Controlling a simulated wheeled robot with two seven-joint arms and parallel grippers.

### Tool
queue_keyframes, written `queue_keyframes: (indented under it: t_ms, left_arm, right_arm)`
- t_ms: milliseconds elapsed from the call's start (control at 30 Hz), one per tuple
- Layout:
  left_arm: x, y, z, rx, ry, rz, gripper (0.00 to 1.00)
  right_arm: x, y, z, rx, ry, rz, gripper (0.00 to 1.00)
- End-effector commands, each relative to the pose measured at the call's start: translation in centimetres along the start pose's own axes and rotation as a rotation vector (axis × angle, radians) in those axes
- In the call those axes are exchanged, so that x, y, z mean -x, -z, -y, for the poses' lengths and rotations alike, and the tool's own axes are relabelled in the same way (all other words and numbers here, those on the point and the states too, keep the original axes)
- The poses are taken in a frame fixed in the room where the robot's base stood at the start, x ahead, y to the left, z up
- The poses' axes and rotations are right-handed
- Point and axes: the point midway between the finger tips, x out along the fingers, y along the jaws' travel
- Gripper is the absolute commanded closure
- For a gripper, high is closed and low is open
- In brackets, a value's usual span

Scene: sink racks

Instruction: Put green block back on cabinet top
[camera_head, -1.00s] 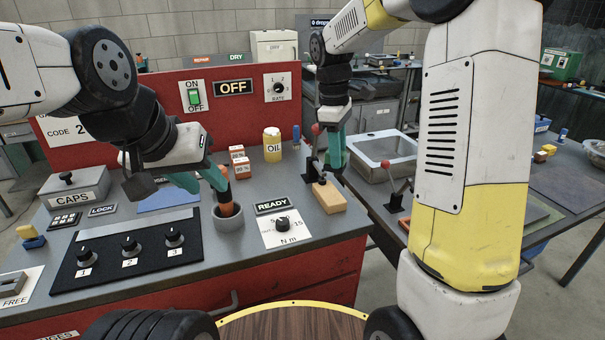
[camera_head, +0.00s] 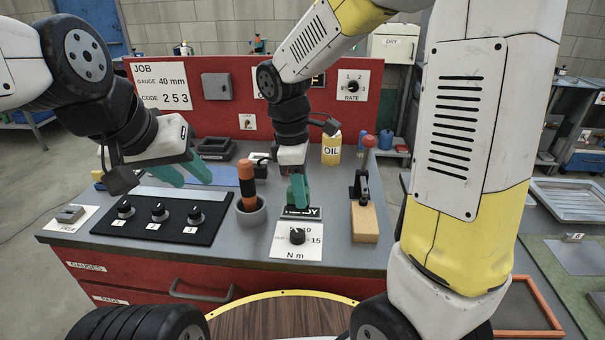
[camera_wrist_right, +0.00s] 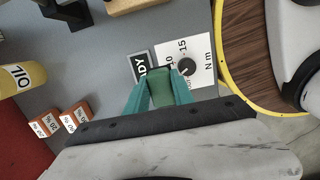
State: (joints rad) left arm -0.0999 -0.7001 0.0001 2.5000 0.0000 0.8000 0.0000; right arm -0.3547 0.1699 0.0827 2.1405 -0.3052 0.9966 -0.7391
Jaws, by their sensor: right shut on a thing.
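The green block (camera_wrist_right: 160,88) is between the teal fingers of my right gripper (camera_wrist_right: 158,92) in the right wrist view. In the head view, my right gripper (camera_head: 299,190) points down over the READY label, and the block is hard to tell from the fingers. The gripper is shut on the block. The cabinet top (camera_head: 332,240) is the grey surface of the red cabinet. I cannot tell whether the block touches it. My left gripper (camera_head: 186,172) is open and empty at the left, above the back of the dial panel.
A cup with an orange-handled tool (camera_head: 246,185) stands left of my right gripper. A toggle clamp on a wooden block (camera_head: 364,220) stands to its right. The dial panel (camera_head: 160,212) covers the left front. A yellow OIL can (camera_head: 331,148) stands behind.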

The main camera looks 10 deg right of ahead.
Motion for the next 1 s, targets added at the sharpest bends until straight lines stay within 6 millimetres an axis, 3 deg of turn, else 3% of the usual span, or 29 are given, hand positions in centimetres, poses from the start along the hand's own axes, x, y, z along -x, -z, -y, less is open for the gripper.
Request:
queue_keyframes:
  t_ms: [167, 700, 833, 1000]
  left_arm:
    - [0.0, 0.0, 0.0, 0.000, 0.000, 0.000, 0.64]
    - [0.0, 0.0, 0.0, 0.000, 0.000, 0.000, 0.64]
    - [0.0, 0.0, 0.0, 0.000, 0.000, 0.000, 0.64]
    - [0.0, 0.0, 0.0, 0.000, 0.000, 0.000, 0.64]
  right_arm:
    - [-0.3, -0.2, -0.8, 0.002, 0.001, 0.001, 1.00]
    - [-1.9, -3.2, -13.7, 0.002, 0.000, 0.000, 1.00]
    - [-2.1, -3.6, -15.0, 0.004, 0.000, 0.000, 1.00]
    - [-3.0, -3.5, -15.2, 0.005, 0.003, 0.002, 1.00]
